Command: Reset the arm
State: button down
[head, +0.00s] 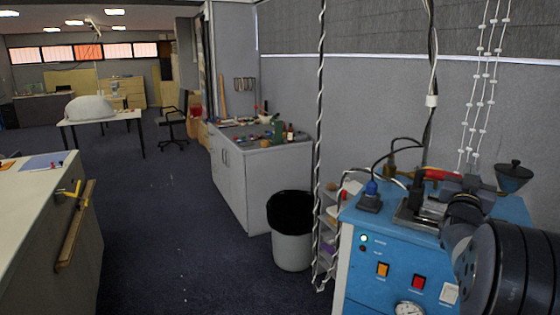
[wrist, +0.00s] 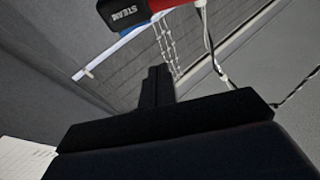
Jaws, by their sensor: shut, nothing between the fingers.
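My gripper (wrist: 160,75) shows in the wrist view as dark fingers closed together, with nothing between them. In the head view my dark arm fills the lower right corner, in front of the blue machine (head: 385,245). The gripper end there is hard to separate from the dark items on the machine's top. In the wrist view a black and red object marked STEAM (wrist: 122,14) is at the top, beyond the fingers and apart from them in the picture.
The blue machine has lit switches, a gauge, and cables on top. A red-handled item (head: 441,175) and a dark funnel-like cup (head: 513,177) are near my arm. A bin (head: 291,245) and a grey cabinet (head: 240,185) stand left. Open carpet (head: 170,230) lies between cabinet and left table (head: 25,205).

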jog(key=shift+m+g, duration=0.4)
jog(key=shift+m, duration=0.3)
jog(key=shift+s+d+b+v, duration=0.15)
jog(key=shift+b+v, duration=0.2)
jog(key=shift+v, duration=0.95)
jog(key=shift+s+d+b+v, duration=0.1)
jog(key=shift+b+v, duration=0.25)
jog(key=shift+v, duration=0.95)
jog(key=shift+r, duration=0.1)
